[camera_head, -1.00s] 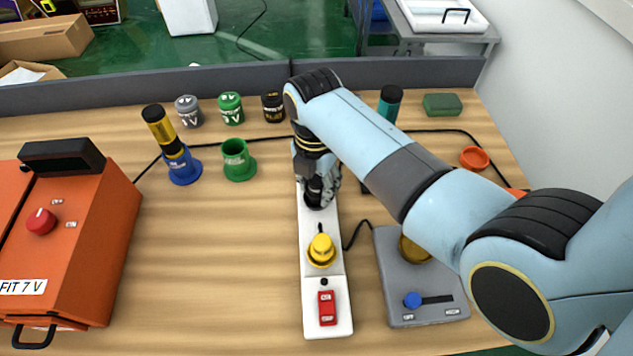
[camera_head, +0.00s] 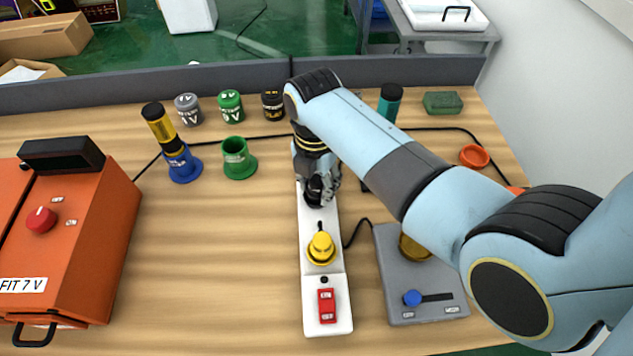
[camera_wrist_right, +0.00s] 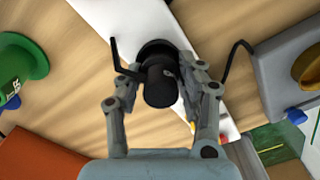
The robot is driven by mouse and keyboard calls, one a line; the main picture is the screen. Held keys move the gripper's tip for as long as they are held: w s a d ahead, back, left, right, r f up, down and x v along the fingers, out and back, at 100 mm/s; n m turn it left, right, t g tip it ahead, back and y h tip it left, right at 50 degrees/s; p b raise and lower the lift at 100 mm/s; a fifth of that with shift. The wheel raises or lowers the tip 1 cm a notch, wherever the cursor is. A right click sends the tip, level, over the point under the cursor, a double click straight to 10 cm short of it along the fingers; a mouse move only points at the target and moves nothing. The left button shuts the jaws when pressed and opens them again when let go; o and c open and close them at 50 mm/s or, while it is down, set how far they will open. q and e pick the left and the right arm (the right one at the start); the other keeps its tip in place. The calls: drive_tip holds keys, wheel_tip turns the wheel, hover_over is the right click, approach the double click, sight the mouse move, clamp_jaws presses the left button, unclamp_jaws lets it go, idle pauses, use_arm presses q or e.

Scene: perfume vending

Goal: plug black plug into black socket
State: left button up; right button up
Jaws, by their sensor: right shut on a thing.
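My right gripper (camera_head: 318,188) is shut on the black plug (camera_wrist_right: 159,82), with one finger on each side of it in the right wrist view. The plug is a dark cylinder, held at the far end of the white power strip (camera_head: 331,297). The black socket (camera_wrist_right: 157,48) shows as a dark round rim behind the plug in the right wrist view. The plug overlaps this rim, and I cannot tell how deep it sits in it. In the head view the gripper and arm hide most of the plug and socket. My left gripper is not in view.
The strip also carries a yellow plug (camera_head: 321,246) and a red switch (camera_head: 327,306). A grey box (camera_head: 425,285) with a blue knob stands right of it, an orange machine (camera_head: 85,235) far left. Blue (camera_head: 184,168) and green (camera_head: 239,161) holders stand behind. Bare table lies left of the strip.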

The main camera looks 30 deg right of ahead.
idle(0.4)
drive_tip(key=o, duration=1.8)
drive_tip(key=shift+r, duration=3.45)
clamp_jaws()
